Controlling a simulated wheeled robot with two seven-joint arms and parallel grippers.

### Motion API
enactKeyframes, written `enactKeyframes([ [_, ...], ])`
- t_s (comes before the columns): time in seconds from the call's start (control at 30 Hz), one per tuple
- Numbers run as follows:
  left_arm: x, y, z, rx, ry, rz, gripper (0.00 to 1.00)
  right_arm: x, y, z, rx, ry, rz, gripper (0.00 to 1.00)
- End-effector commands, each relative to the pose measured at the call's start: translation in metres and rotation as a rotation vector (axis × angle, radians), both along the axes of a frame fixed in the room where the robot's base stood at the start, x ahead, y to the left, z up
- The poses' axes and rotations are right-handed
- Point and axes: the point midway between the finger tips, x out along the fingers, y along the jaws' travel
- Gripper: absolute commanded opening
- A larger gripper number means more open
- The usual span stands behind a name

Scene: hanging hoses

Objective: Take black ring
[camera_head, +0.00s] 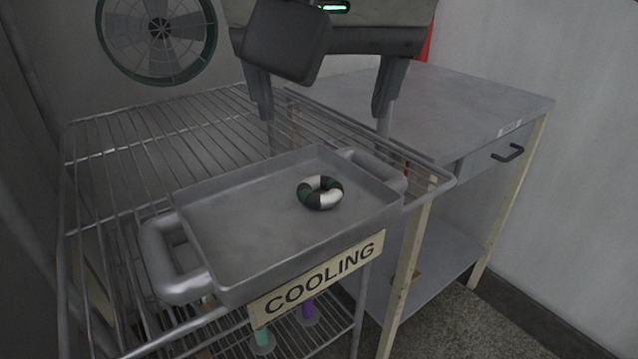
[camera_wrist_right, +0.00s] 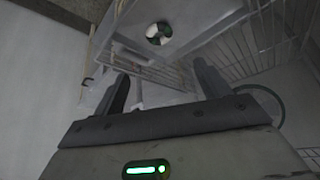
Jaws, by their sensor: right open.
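A small ring (camera_head: 320,193) lies flat on a grey metal tray (camera_head: 235,225), right of the tray's middle. Its surface is banded in black, white and dark green. It also shows near the top of the right wrist view (camera_wrist_right: 158,34). My right gripper (camera_head: 324,117) comes in from the top of the head view, beyond the tray, its two fingers wide apart and empty. In the right wrist view my right gripper (camera_wrist_right: 161,78) also has nothing between its fingers, and the ring is beyond the fingertips. My left gripper is not seen.
The tray has raised walls and a thick handle at each end, and stands on a wire rack (camera_head: 160,150). A COOLING sign (camera_head: 318,278) hangs at its front. A grey table with a drawer (camera_head: 490,160) stands at right. A round fan (camera_head: 158,30) is at upper left.

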Motion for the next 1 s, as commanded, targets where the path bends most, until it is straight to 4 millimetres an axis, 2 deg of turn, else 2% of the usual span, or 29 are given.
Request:
enactKeyframes([
  [0.1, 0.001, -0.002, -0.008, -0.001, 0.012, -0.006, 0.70, 0.012, 0.000, -0.025, 0.000, 0.008, -0.001, 0.75],
  [0.3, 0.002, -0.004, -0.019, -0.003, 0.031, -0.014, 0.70, 0.032, 0.001, -0.061, 0.001, 0.008, 0.001, 0.75],
  [0.4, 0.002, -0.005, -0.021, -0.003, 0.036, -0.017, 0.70, 0.040, 0.002, -0.072, 0.004, 0.007, 0.000, 0.75],
  [0.63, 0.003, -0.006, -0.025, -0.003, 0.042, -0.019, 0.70, 0.047, 0.002, -0.086, 0.003, 0.007, 0.001, 0.75],
  [0.8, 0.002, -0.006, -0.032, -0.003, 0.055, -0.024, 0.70, 0.055, 0.001, -0.112, 0.002, 0.009, 0.001, 0.75],
  [1.0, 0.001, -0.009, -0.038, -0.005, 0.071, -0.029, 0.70, 0.066, 0.002, -0.127, 0.004, 0.008, 0.000, 0.75],
])
